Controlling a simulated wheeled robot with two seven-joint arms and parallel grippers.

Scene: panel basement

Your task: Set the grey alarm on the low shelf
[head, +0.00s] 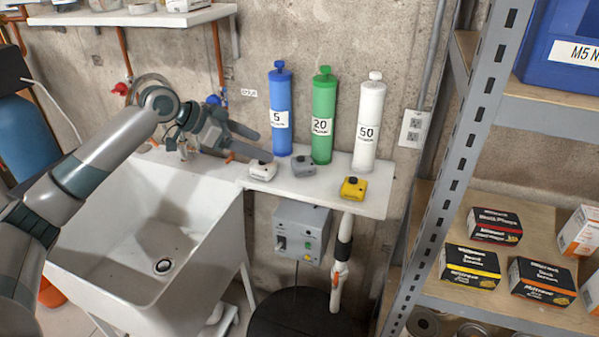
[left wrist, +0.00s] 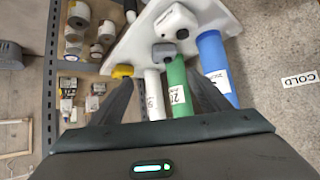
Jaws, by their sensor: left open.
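The grey alarm (head: 303,166) sits on a small white wall ledge (head: 325,195), between a white alarm (head: 262,171) and a yellow alarm (head: 353,188). In the left wrist view the grey alarm (left wrist: 164,54) lies ahead, between the fingers' lines. My left gripper (head: 247,143) is open and empty, above and to the left of the grey alarm, apart from it. Its spread fingers also show in the left wrist view (left wrist: 162,92). A wooden shelf (head: 445,290) of the metal rack is low at right; I cannot tell which is the low shelf. My right gripper is out of view.
Blue (head: 280,112), green (head: 324,118) and white (head: 367,125) cylinders stand behind the alarms. A white sink (head: 200,215) is below my left arm. Boxes (head: 470,267) crowd the rack shelf; a grey post (head: 465,150) edges it. A high white shelf (head: 140,18) is upper left.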

